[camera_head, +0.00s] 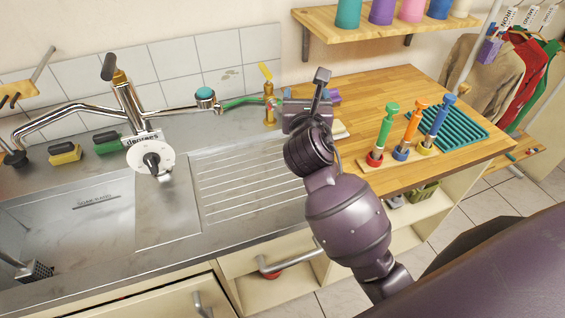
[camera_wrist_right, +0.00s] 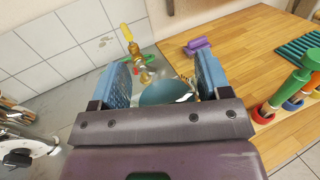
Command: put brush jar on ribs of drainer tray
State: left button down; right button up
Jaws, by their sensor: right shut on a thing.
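My right gripper (camera_head: 308,106) is over the back of the counter, near the seam between steel and wood. In the right wrist view its two blue-padded fingers (camera_wrist_right: 160,82) are shut on a rounded teal-blue thing, which I take to be the brush jar (camera_wrist_right: 163,93). Most of the jar is hidden by the gripper, and no brushes show clearly. A teal ribbed tray (camera_head: 453,130), which I take to be the drainer tray, lies on the wooden worktop at the right. Part of it also shows in the right wrist view (camera_wrist_right: 300,45). My left gripper is not in view.
A rack with green, orange and blue-handled tools (camera_head: 406,152) stands between my right gripper and the tray. A brass valve (camera_head: 269,103) is behind the gripper. The steel sink (camera_head: 75,220) and its grooved drainboard (camera_head: 250,185) lie left. A shelf with coloured cups (camera_head: 400,20) hangs above.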

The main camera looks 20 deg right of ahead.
notch_tip(320, 180, down, 18)
jog(key=b, duration=0.5)
jog(key=shift+r, duration=0.15)
jog(key=o, duration=1.2)
jog(key=shift+f, duration=0.25)
jog(key=o, duration=0.4)
